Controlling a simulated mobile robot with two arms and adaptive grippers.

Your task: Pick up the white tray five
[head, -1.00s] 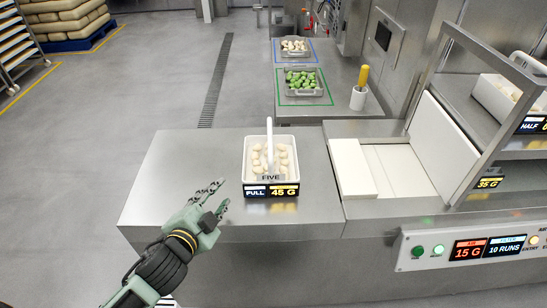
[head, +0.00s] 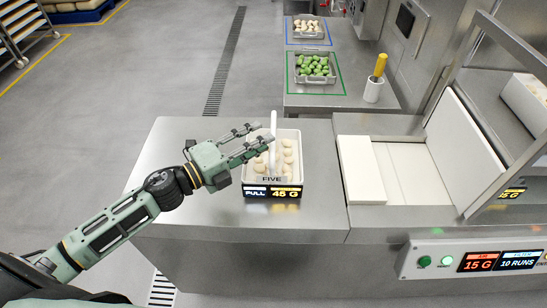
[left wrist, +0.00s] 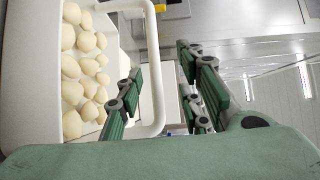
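The white tray five (head: 299,158) stands on the steel counter, full of pale dumplings (head: 288,160). Its front carries the word FIVE and a sign (head: 272,192) reading FULL and 45 G. A white handle (head: 273,138) rises above the tray. My left gripper (head: 258,137) is open above the tray's left back part, its fingertips close to the handle. In the left wrist view the handle (left wrist: 156,70) shows between the spread fingers (left wrist: 160,92), and the tray wall (left wrist: 28,80) is at the left. I cannot tell whether any finger touches the handle. My right gripper is out of view.
Right of the tray are a white board (head: 361,168) and a slanted panel (head: 463,140). Behind are a pan of green pieces (head: 314,68), a pan of pale pieces (head: 307,28) and a white cup (head: 373,90) with a yellow-handled tool.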

